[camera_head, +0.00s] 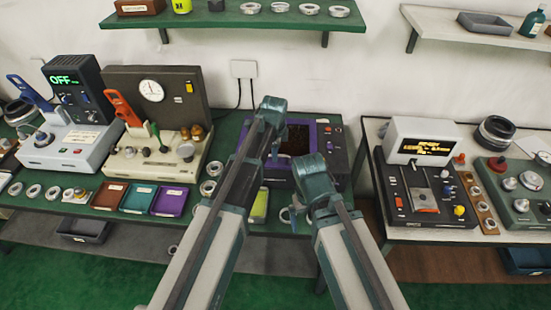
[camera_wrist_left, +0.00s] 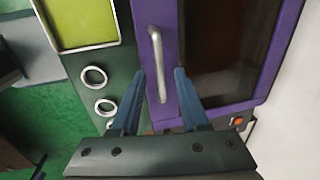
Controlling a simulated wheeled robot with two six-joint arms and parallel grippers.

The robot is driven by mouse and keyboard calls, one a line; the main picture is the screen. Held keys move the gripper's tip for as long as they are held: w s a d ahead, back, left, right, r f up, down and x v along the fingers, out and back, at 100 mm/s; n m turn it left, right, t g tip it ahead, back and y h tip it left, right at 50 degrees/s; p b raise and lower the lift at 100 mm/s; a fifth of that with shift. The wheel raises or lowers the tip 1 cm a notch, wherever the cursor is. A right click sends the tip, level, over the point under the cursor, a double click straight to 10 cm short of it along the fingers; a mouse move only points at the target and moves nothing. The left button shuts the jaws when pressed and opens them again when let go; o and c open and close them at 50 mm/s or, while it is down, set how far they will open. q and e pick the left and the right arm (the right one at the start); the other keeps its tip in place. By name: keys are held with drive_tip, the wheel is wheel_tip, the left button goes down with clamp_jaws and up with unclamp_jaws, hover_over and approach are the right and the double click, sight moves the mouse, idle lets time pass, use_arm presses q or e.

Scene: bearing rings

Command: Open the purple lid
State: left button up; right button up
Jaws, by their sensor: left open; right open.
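The purple lid (camera_wrist_left: 185,112) has a dark window and a silver bar handle (camera_wrist_left: 157,62). The purple-framed device also shows in the head view (camera_head: 321,140), partly behind my arms. In the left wrist view my left gripper (camera_wrist_left: 160,74) is open, with one blue finger on each side of the handle; I cannot tell whether they touch it. In the head view my left gripper (camera_head: 274,150) is over the device's left part. My right gripper (camera_head: 291,213) is lower, in front of the device, open and partly hidden by its wrist. The lid looks shut.
Coloured trays (camera_head: 138,198) and a beige gauge machine (camera_head: 155,120) stand to the left in the head view. A side table (camera_head: 440,235) with another machine stands to the right.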

use_arm(q)
drive_tip(key=shift+f, duration=0.15)
drive_tip(key=shift+c, duration=0.2)
clamp_jaws()
idle(1.2)
